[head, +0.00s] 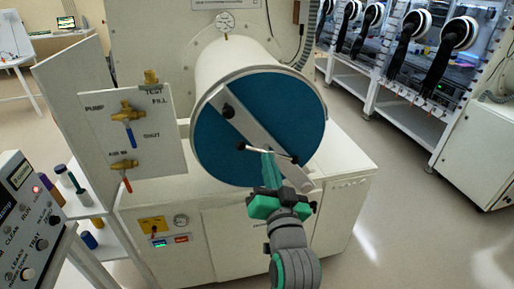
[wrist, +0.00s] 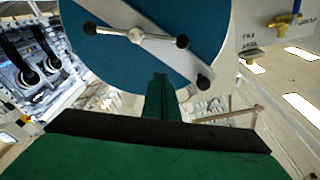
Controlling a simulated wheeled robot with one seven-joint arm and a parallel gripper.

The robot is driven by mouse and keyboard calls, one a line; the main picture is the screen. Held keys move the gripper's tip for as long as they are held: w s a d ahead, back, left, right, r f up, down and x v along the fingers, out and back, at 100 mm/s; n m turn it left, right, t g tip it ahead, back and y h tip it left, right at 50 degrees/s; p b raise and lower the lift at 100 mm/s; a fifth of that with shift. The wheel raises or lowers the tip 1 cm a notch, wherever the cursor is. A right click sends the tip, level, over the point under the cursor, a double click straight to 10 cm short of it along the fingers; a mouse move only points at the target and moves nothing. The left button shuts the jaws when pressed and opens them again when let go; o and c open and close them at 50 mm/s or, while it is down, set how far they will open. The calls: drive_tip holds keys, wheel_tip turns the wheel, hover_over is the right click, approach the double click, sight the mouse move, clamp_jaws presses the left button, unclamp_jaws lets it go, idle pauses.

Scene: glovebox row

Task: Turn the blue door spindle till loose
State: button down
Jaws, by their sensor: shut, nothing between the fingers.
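The blue round door (head: 225,145) closes the end of a white cylinder and has a pale diagonal bar (head: 245,122) across it. My gripper (head: 268,168) is shut and empty in front of the door, overlapping the spindle in the head view. In the wrist view its fingertips (wrist: 160,80) point at the door below the hub, apart from it in the picture. Contact is not clear.
A white valve panel (head: 130,130) with brass valves stands left of the door. A control box (head: 25,215) and a shelf with bottles (head: 80,185) are at the lower left. Gloveboxes with black gloves (head: 440,50) line the right. The floor (head: 400,200) at right is clear.

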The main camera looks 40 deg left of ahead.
wheel_tip(320, 180, up, 2)
hover_over(253, 149)
drive_tip(key=d, duration=0.2)
drive_tip(key=shift+w+a, duration=0.2)
drive_tip(key=shift+w, duration=0.05)
drive_tip(key=shift+s+f, duration=0.2)
drive_tip(key=shift+f, duration=0.3)
drive_tip(key=shift+s+f, duration=0.2)
drive_tip(key=shift+f, duration=0.3)
drive_tip(key=shift+s+a+f+g, duration=0.25)
drive_tip(key=shift+s+f+g, duration=0.05)
drive_tip(key=shift+s+f, duration=0.4)
drive_tip(key=shift+w+d+f, duration=0.1)
drive_tip(key=shift+d, duration=0.1)
drive_tip(key=shift+a, duration=0.15)
drive_tip(key=shift+w+f+n, duration=0.1)
drive_tip(key=shift+n, duration=0.3)
